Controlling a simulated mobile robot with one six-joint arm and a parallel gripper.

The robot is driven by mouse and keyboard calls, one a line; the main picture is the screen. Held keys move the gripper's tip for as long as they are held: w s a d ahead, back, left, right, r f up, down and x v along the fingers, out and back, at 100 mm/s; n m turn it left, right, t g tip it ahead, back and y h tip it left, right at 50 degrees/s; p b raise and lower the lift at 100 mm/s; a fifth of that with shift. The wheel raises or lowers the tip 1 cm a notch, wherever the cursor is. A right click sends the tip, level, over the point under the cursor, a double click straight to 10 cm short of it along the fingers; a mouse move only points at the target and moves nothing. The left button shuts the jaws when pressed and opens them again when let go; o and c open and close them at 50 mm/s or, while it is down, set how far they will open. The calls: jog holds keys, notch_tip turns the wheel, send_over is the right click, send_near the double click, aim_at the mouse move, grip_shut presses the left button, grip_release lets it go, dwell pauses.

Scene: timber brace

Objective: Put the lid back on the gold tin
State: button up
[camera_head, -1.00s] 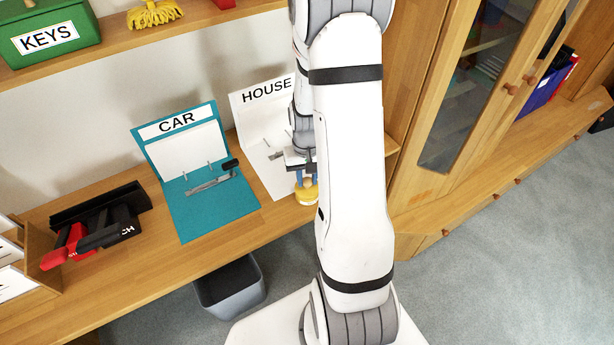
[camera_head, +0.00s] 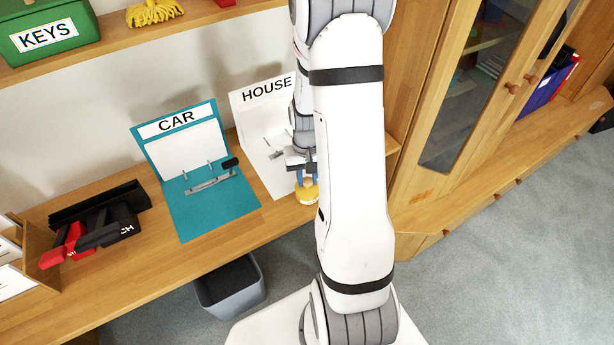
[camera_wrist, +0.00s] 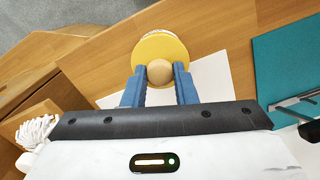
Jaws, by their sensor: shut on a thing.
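The gold lid (camera_wrist: 172,47) shows in the wrist view as a yellow disc with a round wooden knob (camera_wrist: 159,72). My gripper (camera_wrist: 159,76) is shut on the knob, with a blue finger on each side. In the head view, my gripper (camera_head: 307,178) is over a small gold round shape (camera_head: 307,194) near the shelf's front edge, partly hidden by my arm. A pale band shows past the lid's far edge in the wrist view. The tin's body is mostly hidden, and I cannot tell whether the lid touches it.
A white HOUSE board (camera_head: 268,140) stands behind my gripper, and a teal CAR board (camera_head: 212,212) is left of it. A black and red holder (camera_head: 100,222) is farther left. A grey bin (camera_head: 230,288) is below the shelf. A wooden cabinet (camera_head: 425,190) stands at right.

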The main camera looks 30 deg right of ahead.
dwell(0.8)
jog(key=o, duration=1)
jog(key=shift+o, duration=0.6)
jog(key=o, duration=0.4)
jog(key=shift+r+p, duration=2.4)
jog(key=shift+r, duration=1.15)
jog(key=shift+c, duration=0.3)
grip_shut()
